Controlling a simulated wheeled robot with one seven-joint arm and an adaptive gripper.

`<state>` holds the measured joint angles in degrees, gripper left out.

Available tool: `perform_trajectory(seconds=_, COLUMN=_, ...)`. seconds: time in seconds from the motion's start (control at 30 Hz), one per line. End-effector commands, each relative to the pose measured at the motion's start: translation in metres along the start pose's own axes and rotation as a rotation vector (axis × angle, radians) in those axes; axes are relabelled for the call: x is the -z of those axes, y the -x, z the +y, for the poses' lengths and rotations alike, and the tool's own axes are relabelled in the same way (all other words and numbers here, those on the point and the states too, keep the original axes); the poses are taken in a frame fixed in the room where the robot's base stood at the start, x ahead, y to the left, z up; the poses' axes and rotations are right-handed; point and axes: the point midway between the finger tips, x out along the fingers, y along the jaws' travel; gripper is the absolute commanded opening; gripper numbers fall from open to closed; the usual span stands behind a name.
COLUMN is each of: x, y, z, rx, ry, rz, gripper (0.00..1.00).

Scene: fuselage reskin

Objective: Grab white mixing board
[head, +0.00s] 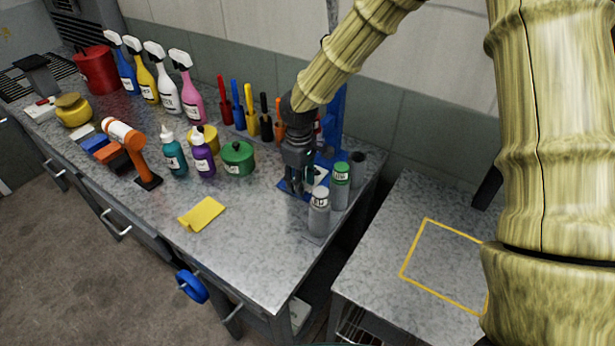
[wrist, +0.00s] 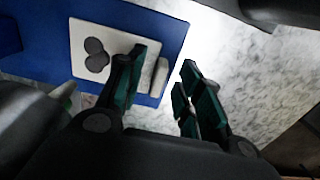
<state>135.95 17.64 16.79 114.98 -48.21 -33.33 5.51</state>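The white mixing board (wrist: 100,35) lies on a blue mat (wrist: 172,32) and carries two grey round spots. A pale raised block (wrist: 159,77) sits at its right edge. My gripper (wrist: 162,65) is open in the wrist view, with its green-padded fingers on either side of this block. The left finger covers part of the board; contact cannot be told. In the head view, my gripper (head: 298,185) points down over the mat near the bench's right end. A bit of the white board (head: 321,177) shows to its right; the rest is hidden.
Grey bottles with a green cap (head: 341,185) and a white top (head: 319,212) stand close right of my gripper. A green pot (head: 238,158) and a purple bottle (head: 202,156) stand to the left. Bare bench lies in front, beside a yellow cloth (head: 202,214).

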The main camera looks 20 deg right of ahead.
Motion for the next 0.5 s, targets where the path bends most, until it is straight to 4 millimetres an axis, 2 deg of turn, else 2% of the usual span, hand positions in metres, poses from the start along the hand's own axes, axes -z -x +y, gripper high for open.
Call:
perform_trajectory(seconds=0.37, x=0.0000, y=-0.0056, z=0.0002, rx=-0.001, ry=0.000, rz=0.000, gripper=0.34)
perform_trajectory(seconds=0.5, x=-0.0002, y=-0.0056, z=0.0004, rx=-0.001, ry=0.000, rz=0.000, gripper=0.08)
